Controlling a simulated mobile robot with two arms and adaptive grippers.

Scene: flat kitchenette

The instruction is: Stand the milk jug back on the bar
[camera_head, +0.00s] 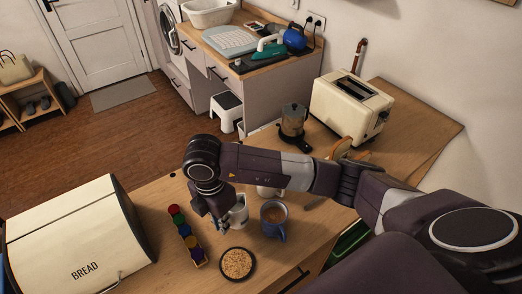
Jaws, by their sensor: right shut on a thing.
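The milk jug (239,210) is a small pale grey jug, upright or nearly so, over the wooden bar (170,262). My right gripper (225,224) points down and is shut on the jug from its left side. The arm and gripper hide part of the jug. I cannot tell whether its base touches the bar. My left gripper is not in view.
A row of coloured capsules (184,236) and a bread box (80,240) are left. A moka pot (293,122) and toaster (350,108) stand behind.

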